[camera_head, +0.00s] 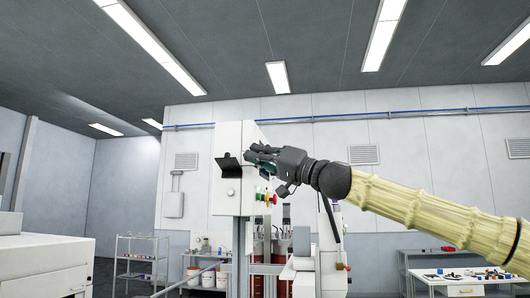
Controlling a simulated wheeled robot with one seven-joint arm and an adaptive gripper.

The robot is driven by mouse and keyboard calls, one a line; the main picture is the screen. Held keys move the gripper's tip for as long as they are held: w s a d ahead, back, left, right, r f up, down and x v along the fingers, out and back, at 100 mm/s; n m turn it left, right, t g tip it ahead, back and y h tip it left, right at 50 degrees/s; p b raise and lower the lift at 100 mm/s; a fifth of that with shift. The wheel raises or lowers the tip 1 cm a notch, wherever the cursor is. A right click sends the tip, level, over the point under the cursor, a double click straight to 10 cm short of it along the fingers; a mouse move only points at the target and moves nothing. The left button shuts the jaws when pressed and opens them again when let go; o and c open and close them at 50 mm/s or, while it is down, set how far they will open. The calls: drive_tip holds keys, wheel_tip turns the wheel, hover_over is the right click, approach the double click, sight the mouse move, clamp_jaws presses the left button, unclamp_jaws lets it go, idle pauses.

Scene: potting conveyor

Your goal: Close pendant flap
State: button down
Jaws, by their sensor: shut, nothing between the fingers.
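The pendant is a pale upright box (226,190) on a post near the middle of the view. A black flap (229,163) stands out from its front, tilted away from the face, so it looks open. My gripper (250,155) comes in from the right on my ribbed arm and is shut and empty. Its fingertips are just right of the flap in the picture, in front of the box's side. I cannot tell whether they touch the flap or the box.
Coloured buttons (267,198) stick out from the box's side below my gripper. A wire shelf (141,262) stands at the lower left and a white machine (42,262) left of it. A table with small parts (462,278) is at the lower right. The space above is clear.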

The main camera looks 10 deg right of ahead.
sight(241, 150)
drive_tip(key=shift+p+x, duration=1.05)
drive_tip(key=shift+x, duration=1.6)
drive_tip(key=shift+s+d+f+b, duration=0.1)
drive_tip(key=shift+f+b, duration=0.1)
drive_tip(key=shift+b, duration=0.25)
